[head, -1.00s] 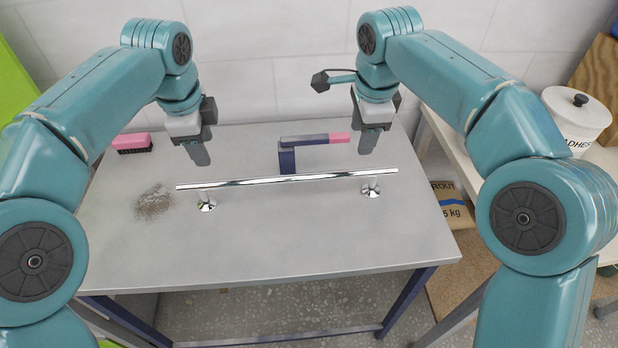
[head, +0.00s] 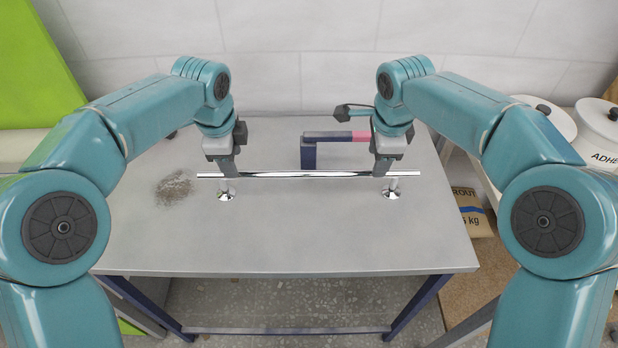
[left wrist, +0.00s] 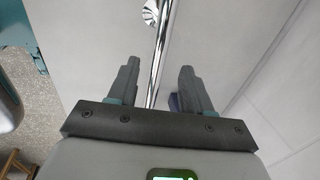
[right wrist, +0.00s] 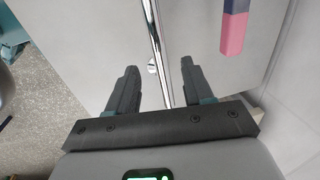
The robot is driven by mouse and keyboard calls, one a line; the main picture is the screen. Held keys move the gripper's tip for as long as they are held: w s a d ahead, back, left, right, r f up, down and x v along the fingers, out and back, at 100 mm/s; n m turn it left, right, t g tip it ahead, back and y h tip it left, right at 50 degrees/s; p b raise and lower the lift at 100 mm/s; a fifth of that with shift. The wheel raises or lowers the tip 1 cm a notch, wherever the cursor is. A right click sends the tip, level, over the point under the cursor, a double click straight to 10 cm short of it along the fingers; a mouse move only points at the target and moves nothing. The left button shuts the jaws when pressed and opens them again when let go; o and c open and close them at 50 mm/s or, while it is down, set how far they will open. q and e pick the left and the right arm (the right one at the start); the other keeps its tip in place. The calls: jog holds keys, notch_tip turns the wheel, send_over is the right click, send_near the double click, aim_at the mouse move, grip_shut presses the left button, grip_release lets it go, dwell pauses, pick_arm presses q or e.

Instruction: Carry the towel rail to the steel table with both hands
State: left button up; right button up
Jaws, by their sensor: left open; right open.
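The towel rail (head: 305,174) is a shiny chrome bar on two round feet, standing on a grey metal-looking table (head: 300,245). My left gripper (head: 228,168) is at the rail's left part, near its left foot. In the left wrist view the rail (left wrist: 161,45) runs between the two open fingers (left wrist: 158,70). My right gripper (head: 381,167) is at the right part, near the right foot. In the right wrist view the rail (right wrist: 157,40) passes between the open fingers (right wrist: 158,75). Neither gripper is closed on the bar.
A dark blue and pink L-shaped object (head: 327,136) stands behind the rail, left of my right gripper. A patch of grey grit (head: 175,187) lies at the left. White lidded tubs (head: 600,128) and a grout bag (head: 468,208) are at the right. The table front is clear.

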aim_at(391, 191)
pick_arm(q)
jog(key=f, duration=0.3)
jog(key=w+f, duration=0.1)
jog(key=f, duration=0.2)
jog(key=shift+w+f, duration=0.2)
jog(key=shift+f, duration=0.1)
pick_arm(e)
jog(key=f, duration=0.3)
jog(key=w+f, duration=0.1)
jog(key=f, duration=0.2)
jog(key=shift+w+f, duration=0.2)
jog(key=shift+f, duration=0.1)
pick_arm(q)
jog(key=shift+s+f, duration=0.1)
jog(key=shift+f, duration=0.15)
pick_arm(e)
jog(key=shift+s+f, duration=0.1)
jog(key=shift+f, duration=0.1)
pick_arm(q)
jog(key=shift+f, duration=0.1)
pick_arm(e)
jog(key=shift+f, duration=0.1)
pick_arm(q)
grip_shut()
pick_arm(e)
grip_shut()
